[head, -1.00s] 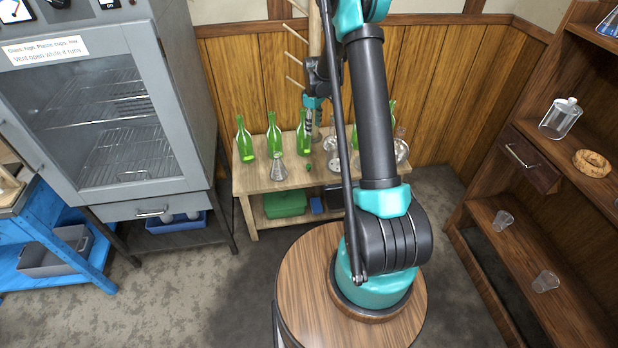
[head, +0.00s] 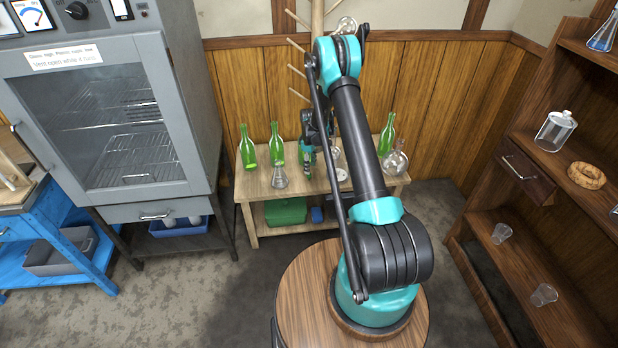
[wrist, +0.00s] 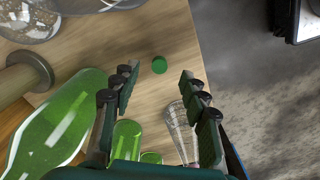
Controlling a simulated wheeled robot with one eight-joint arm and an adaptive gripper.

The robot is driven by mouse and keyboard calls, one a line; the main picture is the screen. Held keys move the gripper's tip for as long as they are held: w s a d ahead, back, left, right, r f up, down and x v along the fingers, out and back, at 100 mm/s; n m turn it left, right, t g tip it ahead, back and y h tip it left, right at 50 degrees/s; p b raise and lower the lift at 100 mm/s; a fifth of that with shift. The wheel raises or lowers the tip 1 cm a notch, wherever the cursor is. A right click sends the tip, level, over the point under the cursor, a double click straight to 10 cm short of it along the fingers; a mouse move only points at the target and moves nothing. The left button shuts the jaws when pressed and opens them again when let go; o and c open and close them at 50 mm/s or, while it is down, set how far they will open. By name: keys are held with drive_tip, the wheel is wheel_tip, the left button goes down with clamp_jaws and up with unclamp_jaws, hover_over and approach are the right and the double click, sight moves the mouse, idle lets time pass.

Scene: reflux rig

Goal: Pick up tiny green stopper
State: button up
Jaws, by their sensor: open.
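The tiny green stopper (wrist: 159,65) lies on the wooden bench top (wrist: 135,38) in the wrist view, seen as a small round green disc. It shows between and just beyond the tips of my gripper (wrist: 158,80). The gripper is open, with a finger on each side and nothing held. In the head view my gripper (head: 308,172) is low over the bench; the stopper cannot be made out there.
A clear conical flask (wrist: 180,130) is close to the right finger. In the head view, green bottles (head: 277,145) and a round flask (head: 395,162) stand on the bench.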

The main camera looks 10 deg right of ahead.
drive_tip(key=shift+w+a+f, duration=0.1)
drive_tip(key=shift+a+f, duration=0.05)
drive_tip(key=shift+f, duration=3.3)
drive_tip(key=c, duration=0.9)
drive_tip(key=shift+o, duration=0.2)
drive_tip(key=shift+r, duration=0.15)
wheel_tip(320, 180, up, 20)
